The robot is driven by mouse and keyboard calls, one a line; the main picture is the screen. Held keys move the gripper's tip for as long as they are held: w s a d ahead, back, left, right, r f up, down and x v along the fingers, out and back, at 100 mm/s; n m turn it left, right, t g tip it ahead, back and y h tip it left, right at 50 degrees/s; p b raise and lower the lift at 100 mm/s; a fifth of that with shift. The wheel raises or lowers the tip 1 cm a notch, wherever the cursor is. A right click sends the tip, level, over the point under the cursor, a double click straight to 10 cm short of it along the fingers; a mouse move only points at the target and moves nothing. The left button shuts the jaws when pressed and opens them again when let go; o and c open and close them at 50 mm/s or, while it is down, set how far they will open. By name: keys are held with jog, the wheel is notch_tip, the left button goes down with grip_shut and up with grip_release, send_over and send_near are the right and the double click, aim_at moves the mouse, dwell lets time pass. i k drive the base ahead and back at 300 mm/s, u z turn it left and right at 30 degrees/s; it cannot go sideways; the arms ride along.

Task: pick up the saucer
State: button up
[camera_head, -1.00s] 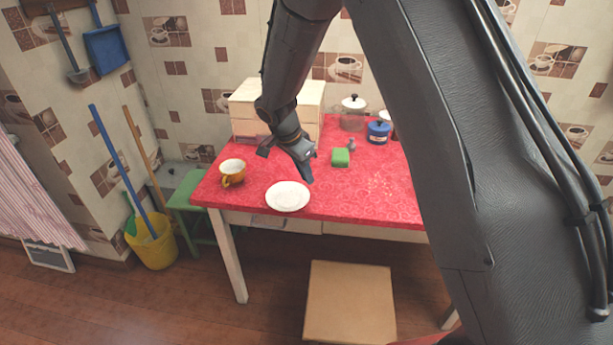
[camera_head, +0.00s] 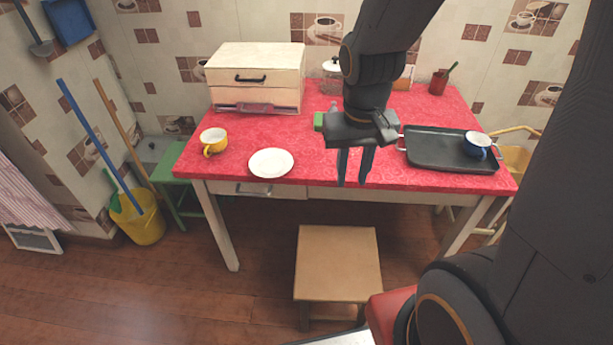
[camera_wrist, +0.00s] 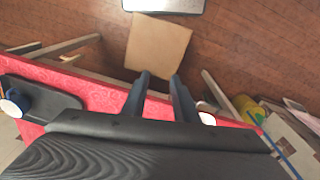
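The saucer (camera_head: 271,163) is a white round dish lying flat on the red oilcloth near the table's front edge, left of centre, in the head view. In the wrist view a small white patch (camera_wrist: 207,118) right of the fingers looks like part of it. My gripper (camera_head: 354,184) hangs fingers down over the table's front edge, to the right of the saucer and apart from it. Its two fingers are parted with nothing visible between them. They also show in the wrist view (camera_wrist: 160,82).
A yellow cup (camera_head: 213,141) stands left of the saucer. A black tray (camera_head: 435,150) with a blue cup (camera_head: 477,145) lies at the right. A cream drawer box (camera_head: 254,75) stands behind. A stool (camera_head: 338,262) stands on the floor in front. The cloth around the saucer is clear.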

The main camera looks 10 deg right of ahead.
aim_at(271, 162)
jog(key=k, duration=1)
jog(key=u, duration=1.6)
jog(key=i, duration=0.6)
jog(key=z, duration=1.55)
jog(key=i, duration=0.5)
